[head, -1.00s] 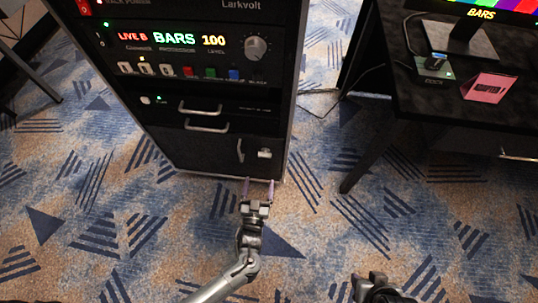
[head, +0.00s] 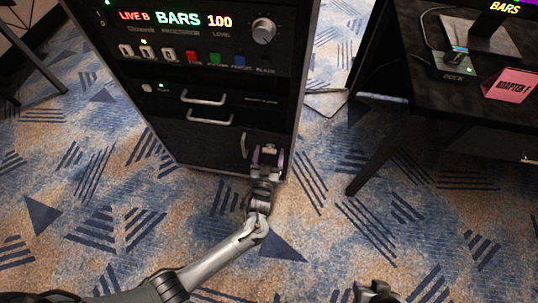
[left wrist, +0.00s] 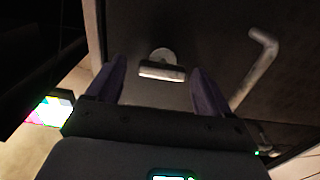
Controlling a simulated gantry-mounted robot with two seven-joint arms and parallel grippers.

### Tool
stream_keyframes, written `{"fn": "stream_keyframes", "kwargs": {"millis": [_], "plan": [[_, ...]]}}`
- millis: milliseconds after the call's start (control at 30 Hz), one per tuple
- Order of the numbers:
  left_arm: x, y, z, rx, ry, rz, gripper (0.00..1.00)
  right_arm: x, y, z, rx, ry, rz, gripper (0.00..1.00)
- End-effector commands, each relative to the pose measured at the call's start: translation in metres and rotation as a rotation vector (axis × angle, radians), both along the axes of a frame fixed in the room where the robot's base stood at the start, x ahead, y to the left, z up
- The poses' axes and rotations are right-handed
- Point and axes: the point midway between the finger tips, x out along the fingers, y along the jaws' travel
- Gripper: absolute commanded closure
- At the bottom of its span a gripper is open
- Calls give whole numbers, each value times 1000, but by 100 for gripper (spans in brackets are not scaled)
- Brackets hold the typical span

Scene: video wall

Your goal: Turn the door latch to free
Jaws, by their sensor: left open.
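The door latch, a small silver turn piece on a round base, sits on the rack's dark lower door; it shows in the left wrist view (left wrist: 162,72), with its bar lying nearly level across the picture. In the head view it is mostly hidden by my left gripper (head: 267,155). That gripper is open, its two purple fingers pointing at the door, one on each side of the latch. A gap shows between each finger and the latch in the left wrist view. My right gripper (head: 376,291) is only partly in view at the bottom edge of the head view.
A silver door handle (head: 244,145) stands out left of the latch, close to my left gripper. Two drawer handles are above on the rack (head: 175,155). A black desk (head: 440,95) with a pink card (head: 508,86) stands right. Carpet in front is clear.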

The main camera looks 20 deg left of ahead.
Motion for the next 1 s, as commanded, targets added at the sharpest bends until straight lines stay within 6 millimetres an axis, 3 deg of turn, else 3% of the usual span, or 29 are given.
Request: {"fn": "stream_keyframes", "kwargs": {"millis": [200, 567, 1000], "plan": [[0, 0, 0, 0, 0, 0, 19, 0, 1, 0, 5, 0, -4, 57], [0, 0, 0, 0, 0, 0, 74, 0, 2, 1, 10, -1, -7, 57], [0, 0, 2, 91, 20, 0, 75, 0, 0, 11, 0, -1, 0, 57]]}}
